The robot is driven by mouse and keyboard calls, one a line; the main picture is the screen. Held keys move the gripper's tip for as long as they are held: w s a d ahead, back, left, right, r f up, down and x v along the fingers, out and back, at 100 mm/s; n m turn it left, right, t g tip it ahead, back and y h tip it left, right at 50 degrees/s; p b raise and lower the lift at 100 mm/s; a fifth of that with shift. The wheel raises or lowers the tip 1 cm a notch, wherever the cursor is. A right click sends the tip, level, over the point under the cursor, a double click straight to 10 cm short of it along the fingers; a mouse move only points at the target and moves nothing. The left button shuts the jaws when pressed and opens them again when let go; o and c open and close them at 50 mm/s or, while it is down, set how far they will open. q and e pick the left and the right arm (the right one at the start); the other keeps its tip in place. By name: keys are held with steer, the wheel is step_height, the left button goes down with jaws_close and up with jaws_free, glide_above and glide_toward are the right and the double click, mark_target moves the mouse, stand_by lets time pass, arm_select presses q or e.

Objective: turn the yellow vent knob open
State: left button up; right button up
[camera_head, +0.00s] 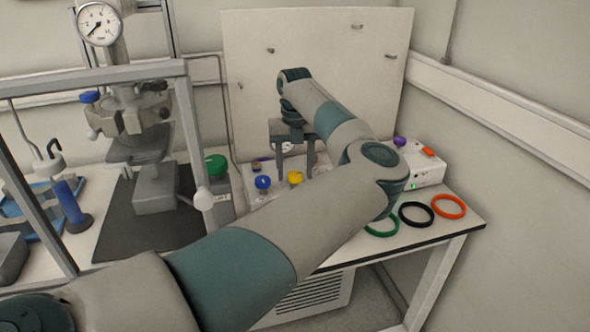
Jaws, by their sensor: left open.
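The yellow vent knob (295,178) sits on a white panel on the bench, just right of a blue knob (263,183). My left gripper (295,165) points down with its fingers apart, and nothing shows between them. Its fingertips appear just above or behind the yellow knob in this view; I cannot tell the exact gap or whether they touch. My left forearm crosses in front and hides part of the panel to the right of the knob. My right gripper is not in view.
A green knob (216,165) stands left of the panel, by the reactor stand. A white box (424,168) with an orange switch sits at the right. Green, black (416,214) and orange (449,207) rings lie on the bench's right end. An upright board (235,60) stands behind.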

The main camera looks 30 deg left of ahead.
mark_target(295, 174)
arm_select(q)
steer(key=shift+r, duration=0.55)
step_height(295, 174, up, 16)
steer(key=b, duration=0.2)
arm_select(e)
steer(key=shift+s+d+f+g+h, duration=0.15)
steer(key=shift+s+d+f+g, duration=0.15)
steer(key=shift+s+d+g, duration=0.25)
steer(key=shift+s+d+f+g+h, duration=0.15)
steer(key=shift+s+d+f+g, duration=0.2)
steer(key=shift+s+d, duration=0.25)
